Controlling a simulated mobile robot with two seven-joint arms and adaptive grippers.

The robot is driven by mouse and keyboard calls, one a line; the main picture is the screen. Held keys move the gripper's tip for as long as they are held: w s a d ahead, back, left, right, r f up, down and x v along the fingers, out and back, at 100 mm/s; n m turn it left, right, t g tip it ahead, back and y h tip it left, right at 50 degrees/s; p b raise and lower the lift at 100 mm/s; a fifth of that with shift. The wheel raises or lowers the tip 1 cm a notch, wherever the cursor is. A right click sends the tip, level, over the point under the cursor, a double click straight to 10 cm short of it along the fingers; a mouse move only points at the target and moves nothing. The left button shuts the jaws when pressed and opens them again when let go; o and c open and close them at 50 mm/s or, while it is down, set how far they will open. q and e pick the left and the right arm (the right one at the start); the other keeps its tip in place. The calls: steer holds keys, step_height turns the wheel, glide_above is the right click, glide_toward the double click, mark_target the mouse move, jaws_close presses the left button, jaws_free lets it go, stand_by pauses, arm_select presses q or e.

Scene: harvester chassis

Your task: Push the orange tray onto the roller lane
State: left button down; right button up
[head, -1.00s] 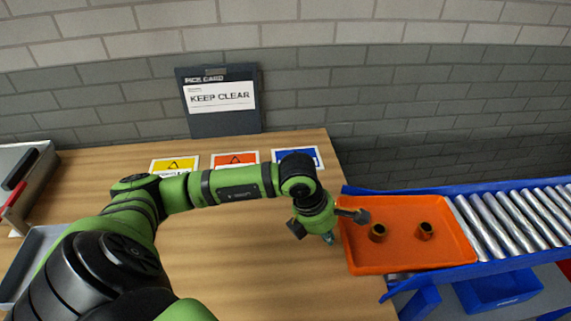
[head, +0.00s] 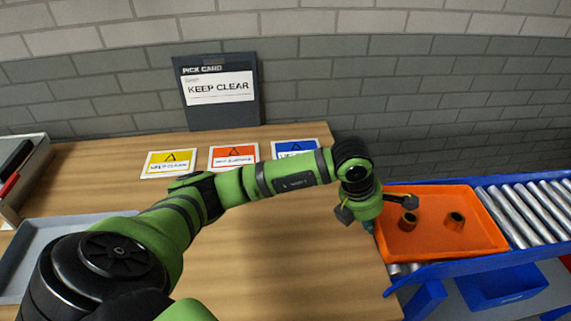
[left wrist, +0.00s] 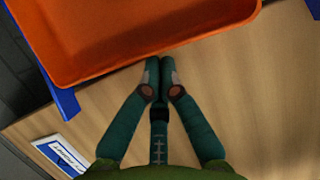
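The orange tray (head: 455,246) lies at the left end of the roller lane (head: 534,212), over the rollers between its blue rails. Two short brown hollow cylinders (head: 409,221) (head: 456,222) stand in the tray. My left gripper (head: 368,228) is at the tray's left edge, pointing down. In the left wrist view its fingertips (left wrist: 160,70) are together with nothing between them. They are right at the rim of the tray (left wrist: 130,62); whether they touch is hard to tell. My right gripper is not in view.
The wooden table (head: 285,260) borders the lane's left end. Several warning cards (head: 233,156) lie at its back, before a standing "KEEP CLEAR" board (head: 218,92). A grey tray (head: 50,240) is at left. A blue bin (head: 500,287) sits below the lane. Rollers right of the orange tray are clear.

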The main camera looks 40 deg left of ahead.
mark_target(410, 220)
arm_select(q)
steer(key=w+d+b, duration=0.1)
steer(key=w+d, duration=0.1)
steer(key=w+d+b, duration=0.1)
steer(key=w+d, duration=0.1)
steer(key=w+d+b, duration=0.2)
steer(key=w, duration=0.1)
steer(key=shift+d+f, duration=0.15)
steer(key=shift+f, duration=0.15)
steer(key=shift+w+d, duration=0.35)
steer(key=shift+w, duration=0.05)
steer(key=shift+r, duration=0.1)
steer(key=shift+s+a, duration=1.55)
steer(key=shift+s, duration=0.2)
step_height(410, 220, up, 14)
steer(key=p, duration=0.8)
